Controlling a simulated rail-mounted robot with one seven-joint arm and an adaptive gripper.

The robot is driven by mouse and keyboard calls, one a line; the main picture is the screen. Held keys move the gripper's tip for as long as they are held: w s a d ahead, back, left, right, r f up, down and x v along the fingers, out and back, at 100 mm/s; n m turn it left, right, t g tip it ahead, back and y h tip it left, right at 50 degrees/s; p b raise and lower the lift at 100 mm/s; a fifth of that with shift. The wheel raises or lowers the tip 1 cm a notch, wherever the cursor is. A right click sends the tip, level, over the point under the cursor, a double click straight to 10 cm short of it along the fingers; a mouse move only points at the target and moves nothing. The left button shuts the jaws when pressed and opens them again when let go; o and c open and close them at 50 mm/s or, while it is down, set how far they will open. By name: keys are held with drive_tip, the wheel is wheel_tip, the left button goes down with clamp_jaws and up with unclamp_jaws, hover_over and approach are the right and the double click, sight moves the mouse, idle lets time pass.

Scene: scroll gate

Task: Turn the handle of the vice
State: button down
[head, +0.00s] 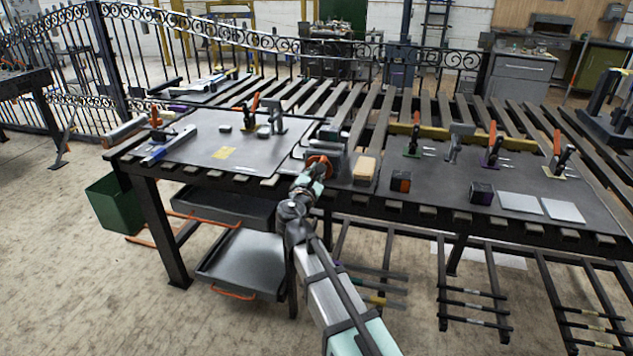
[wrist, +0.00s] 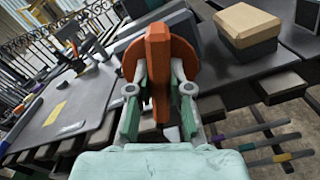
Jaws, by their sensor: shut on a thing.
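The vice (head: 335,165) is a grey block at the front edge of the long work table, near the middle of the head view. Its orange handle (head: 318,160) faces me, partly covered by my gripper. In the wrist view the handle (wrist: 158,60) is an upright orange bar with a rounded orange part behind it. My gripper (wrist: 160,100) has one finger on each side of the bar and is shut on it. In the head view my gripper (head: 312,178) reaches the handle from the front. The handle hides much of the vice in the wrist view.
A tan-topped box (head: 366,168) sits just right of the vice, also seen in the wrist view (wrist: 248,28). A dark block with orange (head: 400,181) lies further right. A grey plate (head: 215,140) lies to the left.

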drive_tip(key=m+b, duration=0.6)
drive_tip(key=shift+f+m+b, duration=0.3)
drive_tip(key=shift+f+b, duration=0.05)
drive_tip(key=m+b, duration=0.6)
drive_tip(key=shift+d+f+b, duration=0.1)
drive_tip(key=shift+f+b, duration=0.05)
drive_tip(key=shift+b, duration=0.25)
drive_tip(key=m+b, duration=0.7)
drive_tip(key=shift+f+m, duration=0.15)
drive_tip(key=shift+m, duration=0.15)
drive_tip(key=m+b, duration=0.4)
drive_tip(key=shift+m+b, duration=0.35)
drive_tip(key=shift+m, duration=0.05)
drive_tip(key=shift+s, duration=0.1)
drive_tip(key=c, duration=1.1)
unclamp_jaws()
drive_tip(key=shift+r, duration=0.2)
